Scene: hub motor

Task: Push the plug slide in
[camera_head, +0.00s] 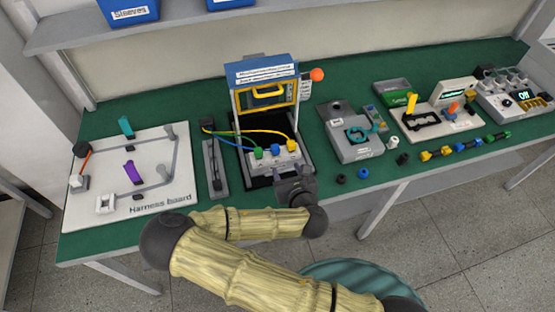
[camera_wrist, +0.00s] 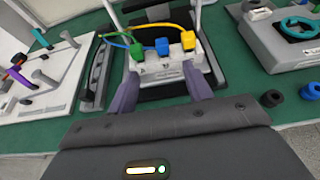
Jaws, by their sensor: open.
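The plug slide looks like a white block (camera_head: 263,162) with a green, a blue and a yellow plug on top. It sits on the dark base of the blue-headed test machine (camera_head: 262,73), toward its front. In the wrist view the slide (camera_wrist: 158,73) lies just beyond my gripper (camera_wrist: 163,90), roughly between the lines of its two fingers. My gripper (camera_head: 293,178) is open and empty at the machine's front right edge. Blue and yellow wires run from the plugs to the left. I cannot tell whether a fingertip touches the slide.
A white harness board (camera_head: 130,178) with pegs lies left. A narrow dark fixture (camera_head: 213,165) stands between board and machine. A grey fixture (camera_head: 350,135) and small black and blue rings (camera_head: 363,173) are right. The machine's yellow-framed guard (camera_head: 267,95) stands raised.

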